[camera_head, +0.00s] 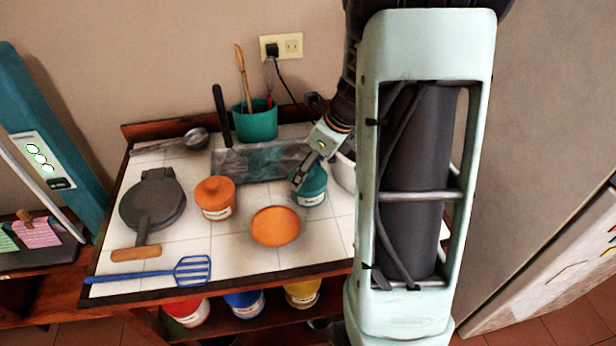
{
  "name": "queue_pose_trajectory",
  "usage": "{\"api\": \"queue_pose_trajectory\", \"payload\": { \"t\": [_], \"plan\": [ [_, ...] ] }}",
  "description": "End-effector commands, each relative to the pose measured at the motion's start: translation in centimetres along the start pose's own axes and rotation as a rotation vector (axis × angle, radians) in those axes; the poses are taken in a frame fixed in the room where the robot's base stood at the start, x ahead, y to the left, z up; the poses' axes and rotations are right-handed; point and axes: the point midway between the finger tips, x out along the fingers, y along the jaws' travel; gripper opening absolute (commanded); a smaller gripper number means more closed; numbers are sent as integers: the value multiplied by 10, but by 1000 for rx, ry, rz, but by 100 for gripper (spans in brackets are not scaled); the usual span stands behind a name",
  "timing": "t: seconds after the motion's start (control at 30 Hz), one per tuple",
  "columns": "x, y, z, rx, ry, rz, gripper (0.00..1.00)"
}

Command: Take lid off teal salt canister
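The teal salt canister (312,196) stands upright on the white tiled tabletop (180,226), right of centre, with a pale label on its front. My gripper (302,180) reaches down from the upper right and is at the canister's top, over its lid. The gripper hides most of the lid, and I cannot make out the lid's knob. I cannot tell whether the fingers are open or shut, or whether they touch the lid.
An orange canister (215,198) and a bowl with orange contents (275,226) stand left of the teal canister. A pale bowl (344,172) is close on its right. A teal utensil pot (256,121) and a tray (250,163) are behind. A blue spatula (190,270) lies in front.

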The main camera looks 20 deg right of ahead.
Motion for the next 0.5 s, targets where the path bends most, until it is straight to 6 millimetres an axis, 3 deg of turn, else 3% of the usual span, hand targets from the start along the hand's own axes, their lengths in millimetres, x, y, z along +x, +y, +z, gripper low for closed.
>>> {"api": "queue_pose_trajectory", "payload": {
  "t": [0.1,0.33,0.5],
  "plan": [
    [10,0,0,2,0,0,80],
    [11,0,0,1,0,-1,80],
    [11,0,0,0,0,0,62]
  ]
}}
